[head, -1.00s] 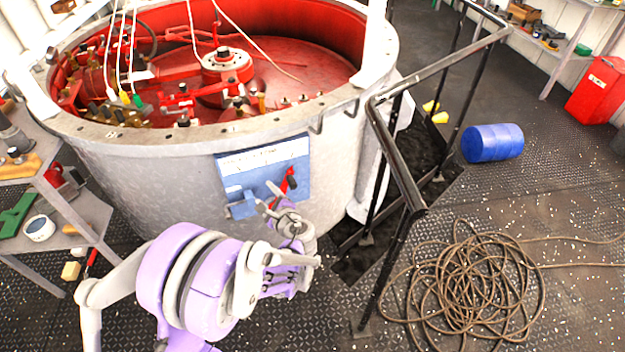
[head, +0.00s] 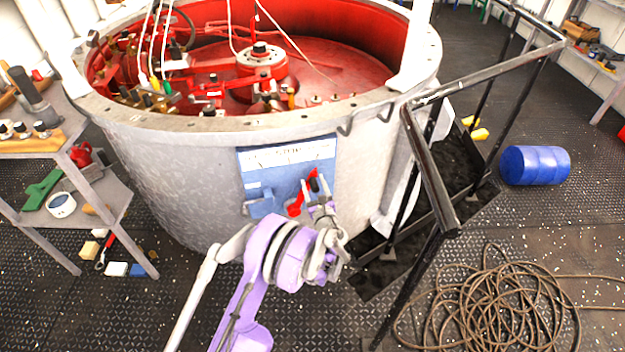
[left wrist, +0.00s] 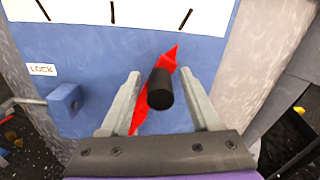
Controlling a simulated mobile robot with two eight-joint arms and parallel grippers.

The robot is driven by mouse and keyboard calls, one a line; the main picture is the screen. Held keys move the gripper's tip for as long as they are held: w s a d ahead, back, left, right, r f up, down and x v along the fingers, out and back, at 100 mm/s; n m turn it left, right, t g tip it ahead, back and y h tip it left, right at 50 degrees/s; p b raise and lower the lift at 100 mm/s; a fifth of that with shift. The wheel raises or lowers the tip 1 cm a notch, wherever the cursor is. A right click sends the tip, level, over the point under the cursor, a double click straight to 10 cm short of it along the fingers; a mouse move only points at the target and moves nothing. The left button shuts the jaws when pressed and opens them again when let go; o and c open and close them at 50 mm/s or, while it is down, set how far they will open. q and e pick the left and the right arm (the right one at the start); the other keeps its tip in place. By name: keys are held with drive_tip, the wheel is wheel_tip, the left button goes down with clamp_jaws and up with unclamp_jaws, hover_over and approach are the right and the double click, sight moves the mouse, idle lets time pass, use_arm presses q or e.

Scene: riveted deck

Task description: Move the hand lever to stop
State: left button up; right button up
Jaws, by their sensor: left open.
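The hand lever (head: 296,207) is a red bar with a black knob, mounted on a blue panel (head: 250,180) on the side of the large grey drum. In the left wrist view the red bar (left wrist: 168,62) slants up to the right, and its black knob (left wrist: 160,90) points toward the camera. My left gripper (head: 318,200) is open at the lever. Its two fingers (left wrist: 159,75) stand on either side of the knob, with gaps visible. A stop label is not readable in either view. My right gripper is not in view.
A small plate marked LOCK (left wrist: 42,69) and a blue block (left wrist: 65,99) sit left of the lever. A black railing (head: 432,170) stands right of the drum (head: 180,170). A coiled rope (head: 490,310) and a blue barrel (head: 535,165) lie on the deck. A shelf (head: 110,205) stands left.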

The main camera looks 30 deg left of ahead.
use_arm(q)
drive_tip(key=shift+x, duration=1.2)
clamp_jaws()
idle(0.6)
